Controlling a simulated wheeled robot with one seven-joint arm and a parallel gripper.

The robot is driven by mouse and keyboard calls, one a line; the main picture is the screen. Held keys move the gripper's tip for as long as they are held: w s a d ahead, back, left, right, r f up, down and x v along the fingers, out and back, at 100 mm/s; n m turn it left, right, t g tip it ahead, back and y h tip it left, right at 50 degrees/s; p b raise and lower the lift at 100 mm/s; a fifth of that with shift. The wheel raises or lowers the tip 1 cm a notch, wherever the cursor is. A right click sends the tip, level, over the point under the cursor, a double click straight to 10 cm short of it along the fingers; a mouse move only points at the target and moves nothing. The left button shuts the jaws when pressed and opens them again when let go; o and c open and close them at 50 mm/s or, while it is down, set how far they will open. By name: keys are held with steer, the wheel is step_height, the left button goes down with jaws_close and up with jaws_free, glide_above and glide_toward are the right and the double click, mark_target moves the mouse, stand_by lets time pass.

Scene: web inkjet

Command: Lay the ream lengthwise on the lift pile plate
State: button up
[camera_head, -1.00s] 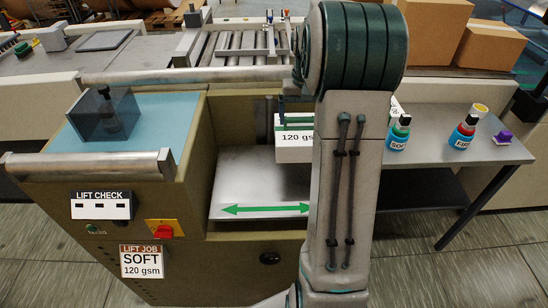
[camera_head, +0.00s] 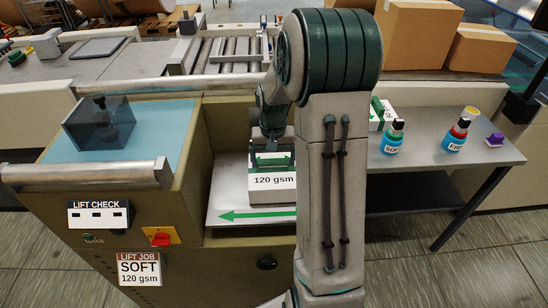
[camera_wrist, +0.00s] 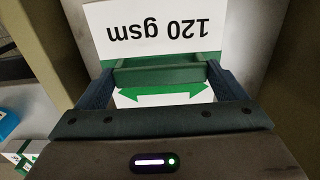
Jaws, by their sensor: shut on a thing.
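The ream (camera_head: 262,192) is a white block with a green band and a "120 gsm" face. My gripper (camera_head: 272,160) is above it, shut on its green upper grip. In the wrist view, both fingers close on the ends of this green part (camera_wrist: 160,72), with the ream's white label face (camera_wrist: 150,30) beyond and a green double arrow below. The ream is over the metal lift pile plate (camera_head: 225,185), behind the plate's green arrow (camera_head: 255,215). I cannot tell whether it touches the plate. My arm hides the ream's right side.
Walls of the lift bay flank the plate, with the "LIFT JOB SOFT 120 gsm" sign (camera_head: 139,268) on the front. On the right side table (camera_head: 480,160) stand another white and green pack (camera_head: 377,118), two bottles (camera_head: 393,137) (camera_head: 456,135) and a purple item (camera_head: 495,140).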

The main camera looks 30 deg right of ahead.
steer(key=shift+f, duration=0.2)
steer(key=o, duration=1.8)
steer(key=shift+c, duration=0.2)
step_height(320, 180, up, 12)
steer(key=s+a+n+t, duration=0.1)
steer(key=s+a+n, duration=0.1)
steer(key=s+a, duration=0.4)
steer(key=s+a+n+t, duration=0.2)
steer(key=s+a, duration=0.4)
steer(key=s, duration=0.8)
steer(key=shift+r+n, duration=0.3)
steer(key=shift+r, duration=0.15)
steer(key=shift+a, duration=0.1)
